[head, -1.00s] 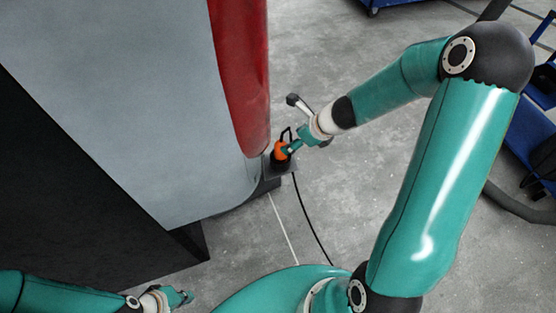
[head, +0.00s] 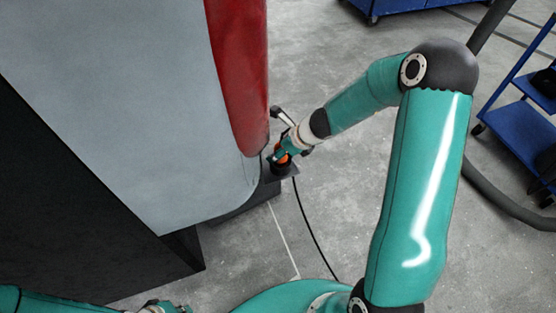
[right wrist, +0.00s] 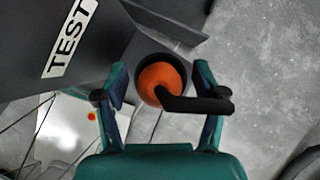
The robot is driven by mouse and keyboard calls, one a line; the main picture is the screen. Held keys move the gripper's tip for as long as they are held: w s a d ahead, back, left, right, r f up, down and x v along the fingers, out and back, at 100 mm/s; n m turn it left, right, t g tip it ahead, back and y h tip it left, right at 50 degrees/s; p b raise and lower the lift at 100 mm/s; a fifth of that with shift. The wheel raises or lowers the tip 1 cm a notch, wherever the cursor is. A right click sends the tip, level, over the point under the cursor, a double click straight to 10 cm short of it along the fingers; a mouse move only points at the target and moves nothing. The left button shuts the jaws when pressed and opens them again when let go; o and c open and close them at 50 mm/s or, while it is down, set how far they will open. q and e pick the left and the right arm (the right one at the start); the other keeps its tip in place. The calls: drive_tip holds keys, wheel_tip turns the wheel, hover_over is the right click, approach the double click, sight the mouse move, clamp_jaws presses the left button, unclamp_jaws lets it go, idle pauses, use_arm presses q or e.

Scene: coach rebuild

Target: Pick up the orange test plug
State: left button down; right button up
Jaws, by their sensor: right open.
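The orange test plug (right wrist: 160,82) shows in the right wrist view as a round orange body with a black bent handle, set in a dark round holder. In the head view the orange plug (head: 281,157) is small and partly hidden by my right gripper (head: 287,150). My right gripper (right wrist: 160,100) is open, with one finger on each side of the plug; I cannot tell whether the fingers touch it. My left gripper (head: 168,308) is at the bottom edge of the head view, mostly cut off.
A dark plate with a white TEST label (right wrist: 70,38) lies beside the plug. The grey and red coach panel (head: 238,80) stands close left of the right gripper. A black cable (head: 305,220) runs along the floor. A blue cart (head: 520,120) stands at right.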

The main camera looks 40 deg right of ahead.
clamp_jaws()
drive_tip(key=shift+r, duration=0.1)
